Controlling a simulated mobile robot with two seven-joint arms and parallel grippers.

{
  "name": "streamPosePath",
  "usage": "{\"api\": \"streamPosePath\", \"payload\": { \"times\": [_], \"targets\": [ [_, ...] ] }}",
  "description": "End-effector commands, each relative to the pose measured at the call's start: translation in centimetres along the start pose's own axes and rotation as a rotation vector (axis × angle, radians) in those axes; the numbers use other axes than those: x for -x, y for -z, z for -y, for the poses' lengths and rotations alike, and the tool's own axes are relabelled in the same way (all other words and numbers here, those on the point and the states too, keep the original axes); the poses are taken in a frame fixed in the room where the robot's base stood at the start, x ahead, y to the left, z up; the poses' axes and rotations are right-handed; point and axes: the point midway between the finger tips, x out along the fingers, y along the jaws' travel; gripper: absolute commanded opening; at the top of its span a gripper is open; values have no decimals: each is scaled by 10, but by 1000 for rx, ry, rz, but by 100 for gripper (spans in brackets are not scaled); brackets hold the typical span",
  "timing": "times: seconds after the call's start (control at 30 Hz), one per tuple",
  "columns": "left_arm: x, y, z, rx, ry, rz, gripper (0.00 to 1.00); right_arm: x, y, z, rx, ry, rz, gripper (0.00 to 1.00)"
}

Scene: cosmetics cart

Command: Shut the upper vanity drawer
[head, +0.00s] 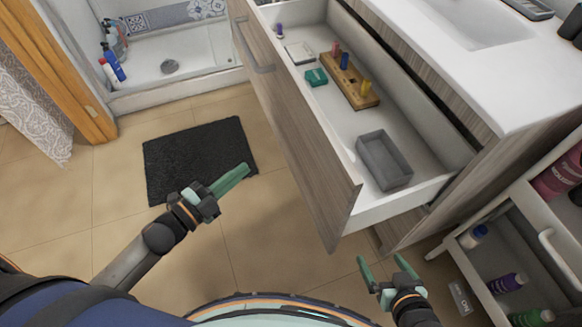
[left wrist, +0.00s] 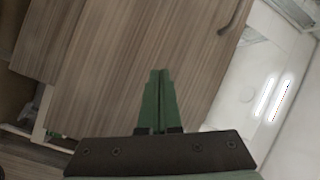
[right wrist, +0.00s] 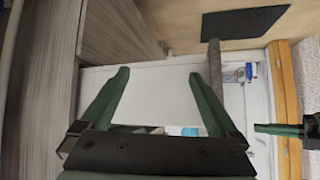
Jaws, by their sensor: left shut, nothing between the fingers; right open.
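The upper vanity drawer (head: 300,135) is pulled far out of the white-topped vanity (head: 480,85) in the head view. Its wood-grain front has a grey handle (head: 256,48). In the left wrist view the wood-grain front (left wrist: 120,60) and a dark handle (left wrist: 236,18) show ahead of the fingers. My left gripper (head: 244,170) is shut and empty, over the floor mat, left of the drawer front and apart from it. Its closed fingers show in the left wrist view (left wrist: 158,75). My right gripper (head: 382,262) is open and empty, below the drawer's near corner.
The drawer holds a grey box (head: 384,160), a wooden stand (head: 350,82) with small bottles, and a green box (head: 316,77). A cart (head: 515,225) with bottles stands close on the right. A dark mat (head: 198,155) lies on open floor left of the drawer.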

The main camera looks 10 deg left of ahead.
Motion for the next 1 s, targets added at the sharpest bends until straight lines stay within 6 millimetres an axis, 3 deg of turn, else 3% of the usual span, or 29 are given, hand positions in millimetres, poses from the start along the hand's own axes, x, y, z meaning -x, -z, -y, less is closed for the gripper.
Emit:
{"api": "streamPosePath", "payload": {
  "times": [0.1,0.2,0.47,0.67,1.0],
  "targets": [
    [5,-2,1,-258,-32,-196,0,-7,-9,-3,4,-5,-9,96],
    [13,0,-1,-404,-65,-325,0,-9,-10,-5,6,-7,-15,96],
    [22,4,-5,-532,-102,-455,0,-9,-10,-6,9,-10,-22,96],
    [-4,16,-10,-530,-98,-457,0,-9,-4,-7,15,-13,-44,96],
    [-69,44,-25,-528,-98,-455,0,-9,11,-9,30,-19,-100,96]
  ]
}}
